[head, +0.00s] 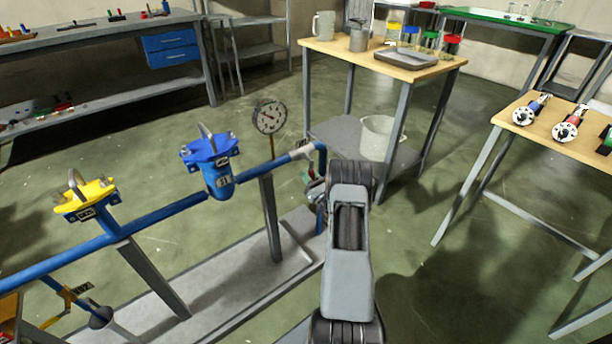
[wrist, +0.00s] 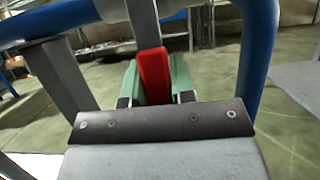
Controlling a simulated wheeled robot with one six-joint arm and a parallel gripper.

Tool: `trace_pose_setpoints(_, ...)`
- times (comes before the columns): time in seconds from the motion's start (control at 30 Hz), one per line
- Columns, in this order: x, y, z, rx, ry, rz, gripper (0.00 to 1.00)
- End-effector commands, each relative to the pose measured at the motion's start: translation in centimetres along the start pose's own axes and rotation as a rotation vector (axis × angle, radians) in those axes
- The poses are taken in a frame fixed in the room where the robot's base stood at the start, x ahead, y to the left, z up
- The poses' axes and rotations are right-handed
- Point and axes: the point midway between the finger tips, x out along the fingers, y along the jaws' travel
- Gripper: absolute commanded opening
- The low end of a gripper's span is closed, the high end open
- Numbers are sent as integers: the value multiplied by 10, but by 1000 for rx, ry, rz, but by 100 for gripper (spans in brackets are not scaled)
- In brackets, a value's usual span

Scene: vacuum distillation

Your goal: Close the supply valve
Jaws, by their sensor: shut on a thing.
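A red valve handle (wrist: 153,74) stands upright in the wrist view. My gripper (wrist: 156,62), with green fingers, is shut on it, one finger on each side. The valve body behind the handle is hidden. In the head view my arm covers most of the gripper and the valve. They are at the right end of the blue pipe (head: 160,214), just below its downward bend. The pipe also frames the wrist view (wrist: 257,55) at the right.
A blue-topped vessel (head: 220,180) and a yellow-topped fitting (head: 88,200) sit on the pipe. A round gauge (head: 269,117) stands behind it. Wooden-topped tables stand behind (head: 345,48) and right (head: 540,130). Open floor lies between my arm and the right table.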

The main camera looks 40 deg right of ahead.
Motion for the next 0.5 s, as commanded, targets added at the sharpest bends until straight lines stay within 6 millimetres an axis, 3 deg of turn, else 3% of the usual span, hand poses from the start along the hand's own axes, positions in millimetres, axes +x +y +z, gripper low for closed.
trace_pose_setpoints(0.23,0,2,0,9,0,2,0)
trace_pose_setpoints(0.27,0,2,0,9,0,2,26)
trace_pose_setpoints(0.5,0,1,0,6,0,2,49)
